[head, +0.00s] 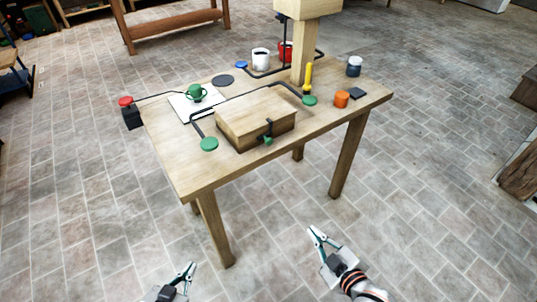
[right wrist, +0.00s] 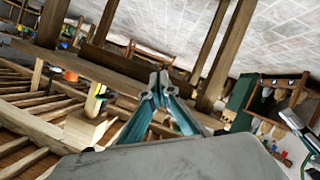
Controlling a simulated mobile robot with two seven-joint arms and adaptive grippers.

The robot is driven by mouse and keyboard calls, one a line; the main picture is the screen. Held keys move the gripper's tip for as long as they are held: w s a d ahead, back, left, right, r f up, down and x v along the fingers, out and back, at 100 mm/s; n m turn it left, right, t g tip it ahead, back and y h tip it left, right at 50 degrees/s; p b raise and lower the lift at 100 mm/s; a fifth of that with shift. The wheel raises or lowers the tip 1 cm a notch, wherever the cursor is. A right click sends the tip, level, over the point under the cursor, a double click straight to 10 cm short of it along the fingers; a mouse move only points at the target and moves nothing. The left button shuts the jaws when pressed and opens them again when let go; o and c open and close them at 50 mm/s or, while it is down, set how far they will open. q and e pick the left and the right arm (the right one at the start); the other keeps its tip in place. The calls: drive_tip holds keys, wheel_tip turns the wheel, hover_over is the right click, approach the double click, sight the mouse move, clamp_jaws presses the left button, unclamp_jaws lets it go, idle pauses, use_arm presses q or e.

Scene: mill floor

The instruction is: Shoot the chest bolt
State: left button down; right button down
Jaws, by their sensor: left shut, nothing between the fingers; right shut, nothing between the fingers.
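A wooden chest (head: 255,118) with its lid down sits near the front edge of the wooden table (head: 190,176). On its front face is a dark metal bolt (head: 268,128) with a green knob (head: 267,140) at its lower end; whether it is shot cannot be told at this size. My left gripper (head: 190,268) is shut and empty, low in front of the table at the bottom of the head view. My right gripper (head: 315,232) is shut and empty, in front of the table and right of the left gripper. Its fingers also show in the right wrist view (right wrist: 159,78). Neither touches the chest.
Black bars with green discs (head: 209,144) (head: 310,100) flank the chest. A green valve-like piece (head: 197,93), a yellow upright handle (head: 308,78), an orange cylinder (head: 341,99), a white mug (head: 261,59) and a dark jar (head: 354,66) stand on the table. A wooden post (head: 302,60) rises behind.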

drive_tip(key=w+a+r+n+t+y+b, duration=0.1)
drive_tip(key=w+a+r+n+t+y, duration=0.1)
drive_tip(key=w+a+r+n, duration=0.4)
drive_tip(key=n+t+y+b, duration=0.2)
drive_tip(key=n+y, duration=0.1)
drive_tip(key=n, duration=0.9)
approach(268, 154)
drive_tip(key=shift+s+r, duration=1)
drive_tip(key=shift+r, duration=0.1)
drive_tip(key=shift+w, duration=0.1)
drive_tip(key=x, duration=1)
